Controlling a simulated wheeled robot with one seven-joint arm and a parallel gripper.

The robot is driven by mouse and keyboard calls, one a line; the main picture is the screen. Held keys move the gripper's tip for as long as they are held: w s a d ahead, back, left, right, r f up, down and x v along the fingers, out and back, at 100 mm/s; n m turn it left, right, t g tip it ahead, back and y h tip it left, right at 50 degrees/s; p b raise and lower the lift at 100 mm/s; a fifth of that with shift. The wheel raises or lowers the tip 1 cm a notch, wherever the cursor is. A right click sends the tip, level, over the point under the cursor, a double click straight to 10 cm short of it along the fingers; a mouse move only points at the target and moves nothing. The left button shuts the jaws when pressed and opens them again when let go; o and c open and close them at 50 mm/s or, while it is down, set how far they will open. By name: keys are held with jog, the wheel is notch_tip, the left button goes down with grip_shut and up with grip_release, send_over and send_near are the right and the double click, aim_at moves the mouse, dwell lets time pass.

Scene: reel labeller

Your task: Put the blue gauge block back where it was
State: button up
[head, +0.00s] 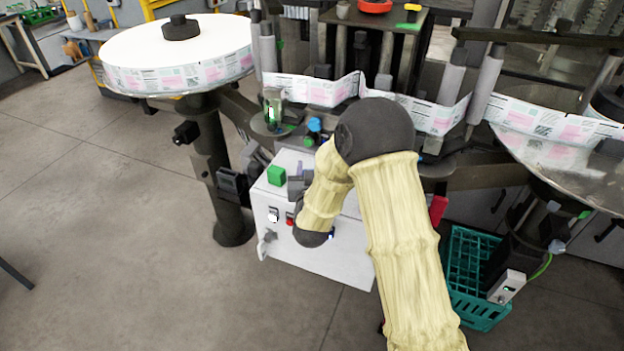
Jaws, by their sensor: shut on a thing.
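My gripper (299,186) is partly in view beside my cream-sleeved forearm, over the top of the white cabinet (283,203). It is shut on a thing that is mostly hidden. A thin blue-violet sliver at the jaws looks like the blue gauge block (299,168), though it is too small to be sure. A green block (276,175) sits on the cabinet top, just left of my gripper. I cannot tell whether the held thing touches the cabinet top.
A white label reel (180,45) stands at the left, and a printed label strip (315,90) runs across behind my arm. A blue-topped part (315,125) stands behind the cabinet. A green crate (470,270) is on the floor at the right.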

notch_tip(320, 180, down, 4)
jog(key=shift+d+r, duration=0.1)
jog(key=shift+s+a, duration=0.1)
jog(key=shift+a, duration=0.25)
jog(key=shift+s+a, duration=0.1)
jog(key=shift+a, duration=0.05)
jog(key=o, duration=1.1)
jog(key=shift+c, duration=0.2)
jog(key=shift+d, duration=0.25)
jog(key=shift+r, duration=0.1)
